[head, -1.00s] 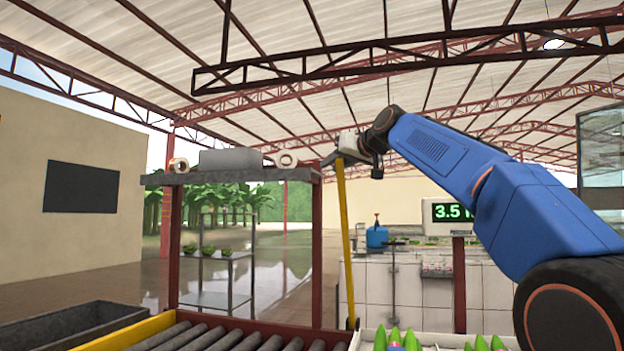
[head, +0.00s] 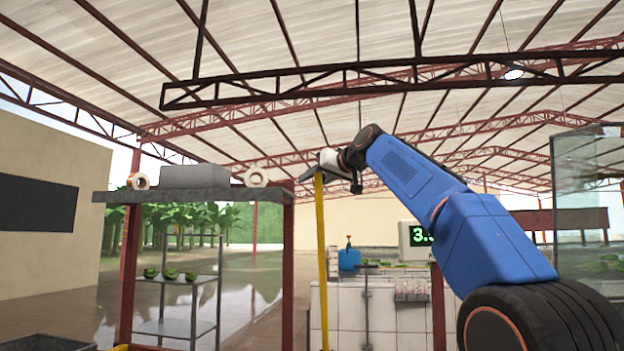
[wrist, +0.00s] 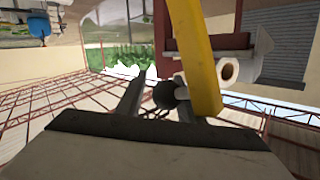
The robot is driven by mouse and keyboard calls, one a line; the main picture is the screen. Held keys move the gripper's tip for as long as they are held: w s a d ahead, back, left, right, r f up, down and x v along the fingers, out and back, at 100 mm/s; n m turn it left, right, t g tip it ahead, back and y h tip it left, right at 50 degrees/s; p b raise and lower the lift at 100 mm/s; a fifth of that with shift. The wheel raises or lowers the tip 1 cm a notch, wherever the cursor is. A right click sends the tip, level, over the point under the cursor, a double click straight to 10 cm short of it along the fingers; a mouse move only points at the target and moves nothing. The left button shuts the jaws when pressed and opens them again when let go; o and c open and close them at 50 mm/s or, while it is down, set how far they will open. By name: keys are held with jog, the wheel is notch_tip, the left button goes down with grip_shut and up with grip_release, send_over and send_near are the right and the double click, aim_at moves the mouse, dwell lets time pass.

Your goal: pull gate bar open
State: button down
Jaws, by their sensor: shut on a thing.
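The gate bar (head: 321,265) is a long yellow bar standing close to upright in the head view, just right of the rack. In the wrist view the yellow bar (wrist: 196,55) runs down from the top edge to my fingers. My gripper (head: 312,172) is at the bar's top end. In the wrist view my gripper (wrist: 160,98) has a dark round knob (wrist: 165,95) between its fingers, beside the yellow bar, and is shut on it. How the knob joins the bar is hidden. The bar's lower end is not clearly seen.
A rack with a grey top (head: 200,195) stands left of the bar, bearing tape rolls and a grey box. A metal shelf (head: 180,280) with green produce stands behind. A scale display (head: 418,238) and tiled counter (head: 365,305) are at the right. A dark roof truss (head: 380,80) spans above.

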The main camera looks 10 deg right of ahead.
jog(key=w+f, duration=0.2)
jog(key=shift+d+f+g, duration=0.3)
jog(key=shift+d+f, duration=0.05)
jog(key=c, duration=1.4)
grip_release()
jog(key=shift+d, duration=0.4)
jog(key=shift+c, duration=0.2)
jog(key=shift+a, duration=0.1)
jog(key=shift+s+a, duration=0.1)
jog(key=shift+a, duration=0.15)
jog(key=shift+s, duration=0.1)
jog(key=shift+s+d+r, duration=0.15)
jog(key=shift+s+d, duration=0.05)
jog(key=shift+s, duration=0.35)
jog(key=o, duration=0.6)
jog(key=v, duration=0.4)
jog(key=shift+a+r, duration=0.1)
jog(key=shift+a, duration=0.05)
jog(key=v, duration=0.8)
jog(key=r+v, duration=0.1)
jog(key=v, duration=0.4)
jog(key=shift+a+r, duration=0.1)
jog(key=c, duration=0.6)
jog(key=shift+s, duration=0.5)
